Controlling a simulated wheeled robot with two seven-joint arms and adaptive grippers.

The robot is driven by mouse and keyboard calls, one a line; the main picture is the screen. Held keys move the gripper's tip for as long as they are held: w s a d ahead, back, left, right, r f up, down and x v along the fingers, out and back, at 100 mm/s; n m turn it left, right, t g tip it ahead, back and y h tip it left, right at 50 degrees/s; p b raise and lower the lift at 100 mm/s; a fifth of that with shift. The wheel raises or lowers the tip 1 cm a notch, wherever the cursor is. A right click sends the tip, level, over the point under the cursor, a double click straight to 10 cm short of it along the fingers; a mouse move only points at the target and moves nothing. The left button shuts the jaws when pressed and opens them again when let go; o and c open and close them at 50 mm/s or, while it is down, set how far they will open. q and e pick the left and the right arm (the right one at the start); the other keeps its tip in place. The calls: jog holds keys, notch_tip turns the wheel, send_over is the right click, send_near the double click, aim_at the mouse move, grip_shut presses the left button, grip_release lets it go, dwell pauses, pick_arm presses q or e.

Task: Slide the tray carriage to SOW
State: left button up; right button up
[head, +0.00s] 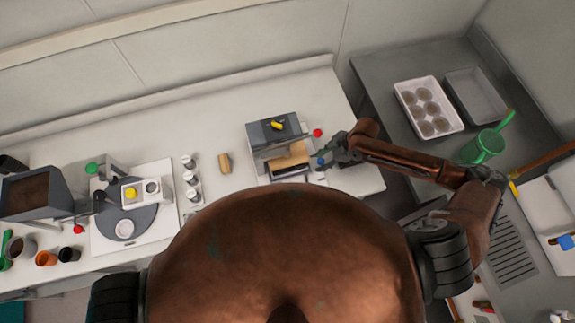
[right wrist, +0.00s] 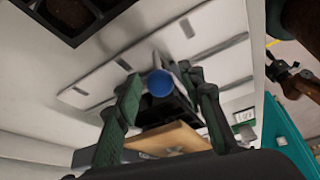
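The tray carriage unit (head: 272,131) is a grey boxy device on the white bench in the head view, with a yellow piece on top and a tan tray (head: 291,157) at its front right. A blue ball knob (head: 320,161) sits at its right side. My right gripper (head: 327,158) is at this knob. In the right wrist view the blue knob (right wrist: 160,83) lies between my two spread fingers, with small gaps seeming to show beside it; the tan tray (right wrist: 168,138) is just below. No SOW marking is legible. My left gripper is not in view.
A red knob (head: 318,133) stands close behind my right gripper. Small white bottles (head: 190,178) and a tan block (head: 225,163) stand to the left. A tray of round pots (head: 428,107) and a green can (head: 487,144) are on the grey counter at right.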

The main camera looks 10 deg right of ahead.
jog(key=c, duration=0.7)
jog(key=shift+w+a+b, duration=0.2)
jog(key=shift+w+b, duration=0.2)
jog(key=shift+w, duration=1.05)
jog(key=shift+w+a+b, duration=0.15)
jog(key=shift+w+b, duration=0.2)
jog(key=shift+w, duration=1.05)
jog(key=shift+w+a+b, duration=0.2)
jog(key=shift+w+b, duration=0.25)
jog(key=shift+w, duration=0.85)
jog(key=shift+w+a+b, duration=0.15)
jog(key=shift+w+b, duration=0.3)
jog(key=shift+w, duration=0.8)
jog(key=o, duration=0.8)
jog(key=shift+r, duration=0.1)
notch_tip(320, 180, up, 8)
jog(key=p, duration=0.7)
